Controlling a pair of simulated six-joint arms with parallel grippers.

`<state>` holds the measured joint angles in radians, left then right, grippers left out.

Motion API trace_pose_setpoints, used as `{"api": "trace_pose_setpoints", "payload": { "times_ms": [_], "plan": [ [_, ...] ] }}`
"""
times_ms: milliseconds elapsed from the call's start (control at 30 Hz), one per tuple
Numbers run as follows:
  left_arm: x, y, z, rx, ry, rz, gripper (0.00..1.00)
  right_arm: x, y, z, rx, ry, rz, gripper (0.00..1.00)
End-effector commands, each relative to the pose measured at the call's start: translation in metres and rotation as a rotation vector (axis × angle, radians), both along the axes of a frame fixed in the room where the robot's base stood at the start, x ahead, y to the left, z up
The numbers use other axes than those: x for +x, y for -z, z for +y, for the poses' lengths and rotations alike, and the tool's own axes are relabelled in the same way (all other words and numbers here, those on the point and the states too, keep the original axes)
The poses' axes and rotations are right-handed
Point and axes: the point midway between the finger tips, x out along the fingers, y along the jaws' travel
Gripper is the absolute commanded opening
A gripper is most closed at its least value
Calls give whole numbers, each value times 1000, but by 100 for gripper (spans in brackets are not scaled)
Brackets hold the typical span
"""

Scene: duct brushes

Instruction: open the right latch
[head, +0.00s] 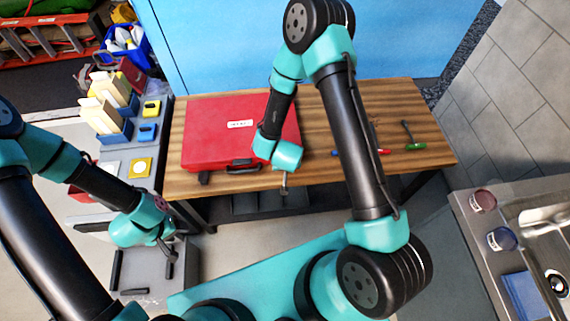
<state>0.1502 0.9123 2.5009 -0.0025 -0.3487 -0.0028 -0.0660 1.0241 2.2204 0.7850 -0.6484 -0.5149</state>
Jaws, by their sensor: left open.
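A closed red case (212,122) with a white label lies on the left part of the wooden table (420,105). Its dark handle (243,166) and its left latch (204,178) show along the front edge. The right latch is hidden behind the end of my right arm. My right gripper (284,187) hangs by the case's front right corner, at the table's front edge; its fingers are too small to tell whether they are apart. My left gripper (166,246) is open and empty, over the grey surface at the lower left, away from the case.
Brushes with a blue handle (335,153), a red handle (383,152) and a green handle (415,146) lie right of the case, partly behind my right arm. Blue bins (113,130) stand on the left counter. A sink (545,222) is at the right.

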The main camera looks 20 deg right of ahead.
Motion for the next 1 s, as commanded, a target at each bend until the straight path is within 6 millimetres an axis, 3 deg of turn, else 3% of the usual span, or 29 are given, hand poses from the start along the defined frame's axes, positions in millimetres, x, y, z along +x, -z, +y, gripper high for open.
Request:
{"api": "trace_pose_setpoints", "payload": {
  "times_ms": [367, 700, 1000],
  "plan": [
    [0, 0, 0, 0, 0, 0, 53, 2, 6, -1, 0, 1, 0, 53],
    [0, 0, 0, 0, 0, 0, 53, 2, 6, -1, 0, 0, 0, 22],
    [0, 0, 0, 0, 0, 0, 53, 1, 6, 0, -5, -2, -16, 21]
  ]
}}
